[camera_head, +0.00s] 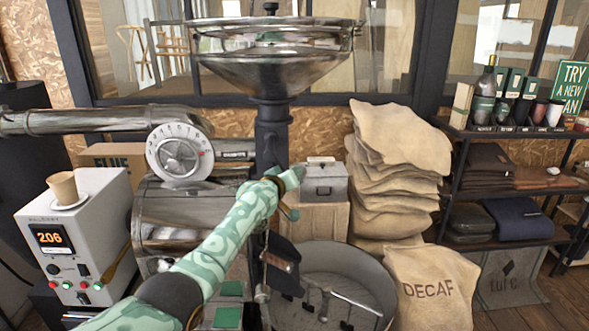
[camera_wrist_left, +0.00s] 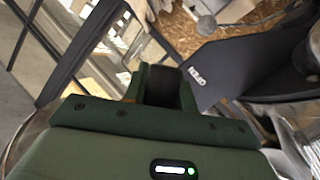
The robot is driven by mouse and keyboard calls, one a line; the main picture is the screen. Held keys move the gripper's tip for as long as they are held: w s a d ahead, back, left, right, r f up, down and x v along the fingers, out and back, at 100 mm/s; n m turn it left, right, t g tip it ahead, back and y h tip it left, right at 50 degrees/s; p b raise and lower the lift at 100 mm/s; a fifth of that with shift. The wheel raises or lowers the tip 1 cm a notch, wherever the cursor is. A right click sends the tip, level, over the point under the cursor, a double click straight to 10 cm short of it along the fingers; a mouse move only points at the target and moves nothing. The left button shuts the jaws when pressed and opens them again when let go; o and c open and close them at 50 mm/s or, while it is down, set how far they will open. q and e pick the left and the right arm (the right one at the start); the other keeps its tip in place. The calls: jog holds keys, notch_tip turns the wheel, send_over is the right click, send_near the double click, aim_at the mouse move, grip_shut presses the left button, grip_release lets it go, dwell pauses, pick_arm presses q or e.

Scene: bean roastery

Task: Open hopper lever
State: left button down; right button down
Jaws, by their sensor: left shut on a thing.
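The steel hopper (camera_head: 275,70) is a wide funnel on a dark upright neck (camera_head: 272,140) above the roaster drum (camera_head: 180,215). My left arm reaches up from the bottom to this neck. My left gripper (camera_head: 288,203) is beside the neck, and the lever is hidden there in the head view. In the left wrist view, the green fingers of my left gripper (camera_wrist_left: 163,92) are shut on a dark piece, the hopper lever (camera_wrist_left: 163,83). A dark panel beside it carries a white OPEN label (camera_wrist_left: 203,78). My right gripper is not in view.
A control box (camera_head: 75,235) with a cup (camera_head: 63,187) on top stands at left. A round cooling tray (camera_head: 345,270) is below right of my gripper. Stacked burlap sacks (camera_head: 395,160) and a grey metal box (camera_head: 324,183) are at right.

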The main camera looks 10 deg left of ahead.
pick_arm(q)
jog(key=shift+s+a+f+m+g+p, duration=0.1)
jog(key=shift+a+f+m+g+p, duration=0.2)
jog(key=shift+f+m, duration=0.1)
jog(key=c, duration=1.1)
grip_release()
jog(key=shift+r, duration=0.1)
jog(key=shift+s+r+p, duration=0.2)
jog(key=shift+s+p, duration=0.35)
jog(key=shift+p, duration=0.1)
jog(key=p+v, duration=0.1)
jog(key=v, duration=1.4)
jog(key=shift+s+d+f+p, duration=0.1)
jog(key=shift+d+f+p, duration=0.05)
jog(key=shift+p, duration=0.2)
